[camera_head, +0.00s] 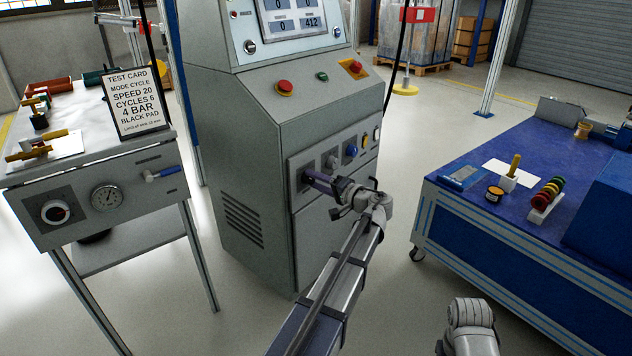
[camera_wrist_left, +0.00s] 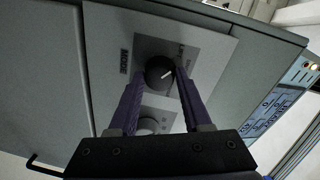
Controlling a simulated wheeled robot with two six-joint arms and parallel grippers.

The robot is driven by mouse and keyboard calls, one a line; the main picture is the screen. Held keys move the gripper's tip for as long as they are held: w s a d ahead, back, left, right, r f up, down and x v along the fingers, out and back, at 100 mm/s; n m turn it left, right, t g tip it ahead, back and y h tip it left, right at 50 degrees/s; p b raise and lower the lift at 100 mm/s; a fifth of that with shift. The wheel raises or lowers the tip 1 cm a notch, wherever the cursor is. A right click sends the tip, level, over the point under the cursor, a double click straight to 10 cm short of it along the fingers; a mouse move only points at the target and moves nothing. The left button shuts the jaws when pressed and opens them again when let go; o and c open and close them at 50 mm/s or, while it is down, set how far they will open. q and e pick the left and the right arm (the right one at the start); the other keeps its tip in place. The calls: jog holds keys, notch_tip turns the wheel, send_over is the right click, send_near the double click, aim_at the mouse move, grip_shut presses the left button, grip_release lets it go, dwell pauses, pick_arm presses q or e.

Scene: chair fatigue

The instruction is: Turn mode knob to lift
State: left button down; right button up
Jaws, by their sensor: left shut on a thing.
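The mode knob (camera_wrist_left: 158,70) is a round black knob with a white pointer line, on a light grey plate marked MODE in the left wrist view. Its pointer slants to the upper right of that picture, towards small lettering that I cannot read surely. My left gripper (camera_head: 310,176) is at the control panel (camera_head: 296,200) on the front of the grey cabinet. In the left wrist view its two purple fingers (camera_wrist_left: 157,85) stand on either side of the knob, shut on it. In the head view the fingers hide the knob.
A second knob (camera_wrist_left: 148,124) sits beside the mode knob. A blue button (camera_head: 351,150) is farther right on the panel. Red buttons (camera_head: 285,86) are above. A test card (camera_head: 134,102) stands on the left bench.

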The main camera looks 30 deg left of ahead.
pick_arm(q)
jog(key=shift+s+n, duration=0.1)
jog(key=shift+n, duration=0.6)
jog(key=shift+c, duration=1.7)
grip_release()
jog(key=v, duration=0.7)
jog(key=shift+d, duration=0.4)
